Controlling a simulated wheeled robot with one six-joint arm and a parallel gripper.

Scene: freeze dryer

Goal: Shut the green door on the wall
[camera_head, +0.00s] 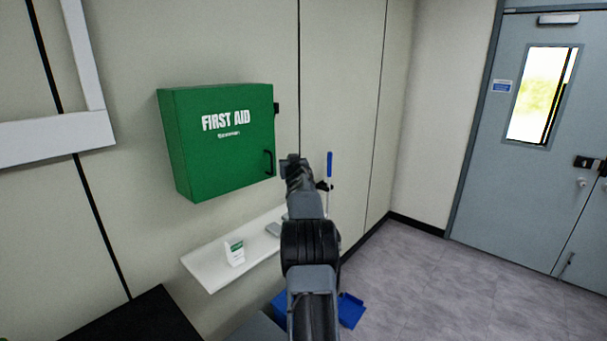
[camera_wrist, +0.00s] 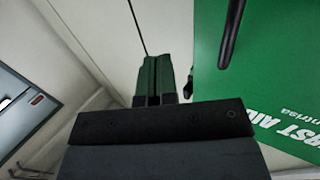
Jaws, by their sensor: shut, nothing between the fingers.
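The green first aid cabinet (camera_head: 222,160) hangs on the wall, left of centre in the head view. Its green door (camera_head: 225,105) faces me with white lettering and looks closed or nearly so; I cannot tell if a gap remains. A black handle (camera_head: 268,162) is at the door's lower right. In the wrist view the green door (camera_wrist: 270,60) fills the right side, with the handle (camera_wrist: 231,32) at the top. My gripper (camera_head: 292,160) is just right of the handle, apparently apart from it. Its fingers (camera_wrist: 155,78) are together and empty.
A white shelf (camera_head: 205,270) below the cabinet carries a small white-and-green box (camera_head: 235,252) and a grey item. Blue objects (camera_head: 350,310) lie near the floor behind my arm. A grey double door (camera_head: 530,150) stands right, with clear floor (camera_head: 430,290) before it.

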